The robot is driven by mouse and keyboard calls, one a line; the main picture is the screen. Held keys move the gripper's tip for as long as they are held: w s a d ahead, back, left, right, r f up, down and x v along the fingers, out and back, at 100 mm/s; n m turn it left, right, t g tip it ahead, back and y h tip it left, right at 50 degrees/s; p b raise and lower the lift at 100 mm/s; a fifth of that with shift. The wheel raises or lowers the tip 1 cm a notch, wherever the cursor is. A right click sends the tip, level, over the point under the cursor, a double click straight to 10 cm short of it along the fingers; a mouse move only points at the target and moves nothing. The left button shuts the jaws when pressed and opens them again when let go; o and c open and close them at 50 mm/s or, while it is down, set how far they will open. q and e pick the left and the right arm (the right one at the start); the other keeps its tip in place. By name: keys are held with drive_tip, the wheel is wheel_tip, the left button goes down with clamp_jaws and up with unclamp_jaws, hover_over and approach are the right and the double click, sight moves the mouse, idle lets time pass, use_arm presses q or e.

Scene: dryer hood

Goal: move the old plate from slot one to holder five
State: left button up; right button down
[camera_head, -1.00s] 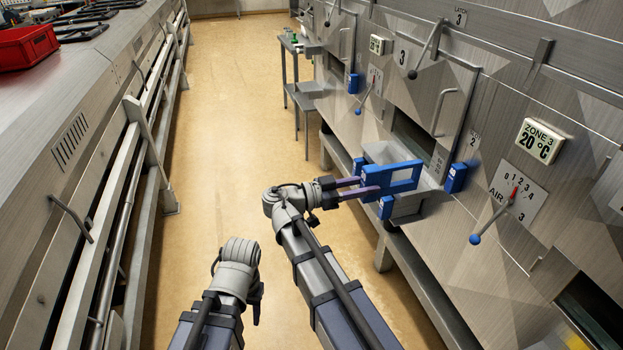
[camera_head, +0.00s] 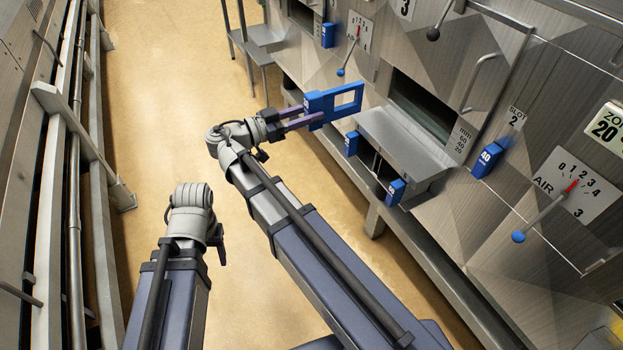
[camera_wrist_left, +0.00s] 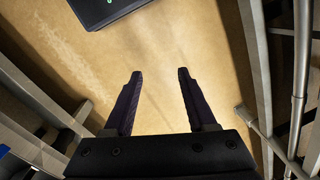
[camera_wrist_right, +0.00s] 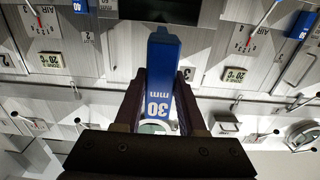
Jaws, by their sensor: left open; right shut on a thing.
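A blue plate (camera_head: 318,104) with a rectangular opening is held by my right gripper (camera_head: 318,117), out in front of the metal wall. In the right wrist view the plate (camera_wrist_right: 162,90) reads "30 mm" and sits between the two purple fingers (camera_wrist_right: 164,75). The plate appears clear of the grey shelf (camera_head: 400,135) to its right. My left gripper (camera_head: 220,245) points down over the floor at lower left. The left wrist view shows its fingers (camera_wrist_left: 160,74) apart and empty. I cannot read a slot one or holder five label.
Blue pieces (camera_head: 351,143) (camera_head: 395,190) show below the shelf. A lever (camera_head: 545,218) juts out at right. The aisle floor (camera_head: 170,110) is clear.

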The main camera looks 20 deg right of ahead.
use_arm(q)
drive_tip(key=shift+o, duration=0.7)
drive_tip(key=shift+w+f, duration=0.1)
drive_tip(key=shift+f, duration=0.1)
use_arm(e)
drive_tip(key=shift+w+f, duration=0.15)
drive_tip(key=shift+f, duration=0.05)
use_arm(q)
drive_tip(key=shift+o, duration=0.7)
drive_tip(key=shift+f+b, duration=0.35)
drive_tip(key=shift+b, duration=0.2)
use_arm(e)
drive_tip(key=shift+f, duration=0.35)
use_arm(q)
drive_tip(key=shift+o, duration=0.8)
wheel_tip(320, 180, down, 31)
drive_tip(key=b, duration=3.1)
drive_tip(key=shift+a, duration=0.15)
drive_tip(key=shift+r, duration=0.1)
use_arm(e)
drive_tip(key=d+f, duration=0.2)
drive_tip(key=f, duration=1.3)
drive_tip(key=d+f, duration=0.2)
drive_tip(key=f, duration=1.3)
drive_tip(key=shift+f, duration=0.4)
